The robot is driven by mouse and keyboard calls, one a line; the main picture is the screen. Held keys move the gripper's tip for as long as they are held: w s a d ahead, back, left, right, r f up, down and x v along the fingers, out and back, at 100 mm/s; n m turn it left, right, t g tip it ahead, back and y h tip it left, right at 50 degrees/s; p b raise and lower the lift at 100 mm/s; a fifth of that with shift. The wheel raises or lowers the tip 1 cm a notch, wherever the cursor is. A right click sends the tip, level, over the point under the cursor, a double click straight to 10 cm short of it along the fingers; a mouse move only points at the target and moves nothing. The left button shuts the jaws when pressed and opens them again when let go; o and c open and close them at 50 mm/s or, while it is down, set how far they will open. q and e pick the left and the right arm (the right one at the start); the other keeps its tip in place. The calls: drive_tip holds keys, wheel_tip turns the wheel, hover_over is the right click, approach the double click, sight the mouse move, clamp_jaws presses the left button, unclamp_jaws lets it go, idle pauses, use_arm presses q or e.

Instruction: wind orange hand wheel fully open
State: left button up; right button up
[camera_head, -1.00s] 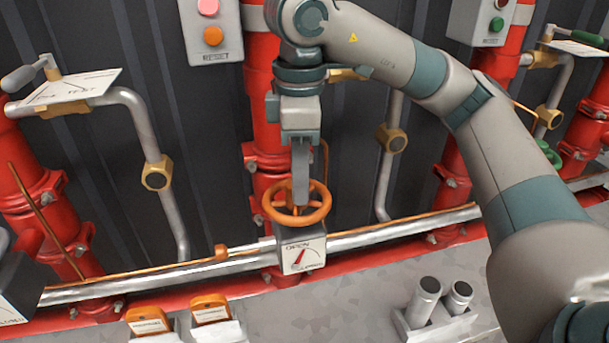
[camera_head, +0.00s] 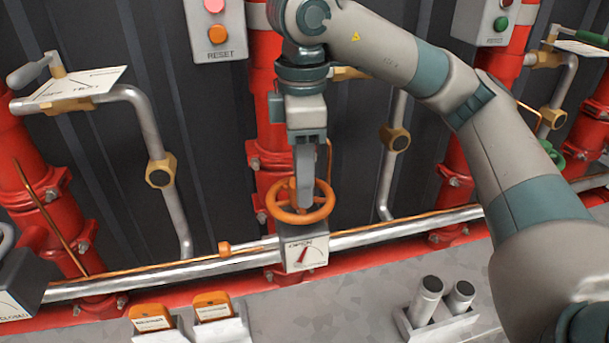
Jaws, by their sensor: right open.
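The orange hand wheel (camera_head: 318,214) lies nearly flat above a small white dial plate (camera_head: 305,253) marked OPEN, with a red pointer. The gripper is open. My left gripper is not in view.
A red vertical pipe (camera_head: 266,110) stands behind the wheel. A silver horizontal pipe (camera_head: 190,272) runs under it. A reset button box (camera_head: 216,35) hangs at the upper left. Two orange-topped items (camera_head: 212,304) and two grey cylinders (camera_head: 429,290) stand in front.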

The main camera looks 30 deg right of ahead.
drive_tip(key=m, duration=0.4)
drive_tip(key=shift+w+r, duration=0.15)
drive_tip(key=shift+r, duration=0.05)
drive_tip(key=m, duration=0.3)
drive_tip(key=shift+a+m, duration=0.1)
drive_tip(key=shift+m, duration=0.2)
drive_tip(key=m+b, duration=0.1)
drive_tip(key=m, duration=0.5)
drive_tip(key=shift+a+m, duration=0.1)
drive_tip(key=shift+m, duration=0.8)
drive_tip(key=m, duration=0.3)
drive_tip(key=shift+m, duration=0.4)
drive_tip(key=m, duration=0.4)
drive_tip(key=shift+b, duration=0.35)
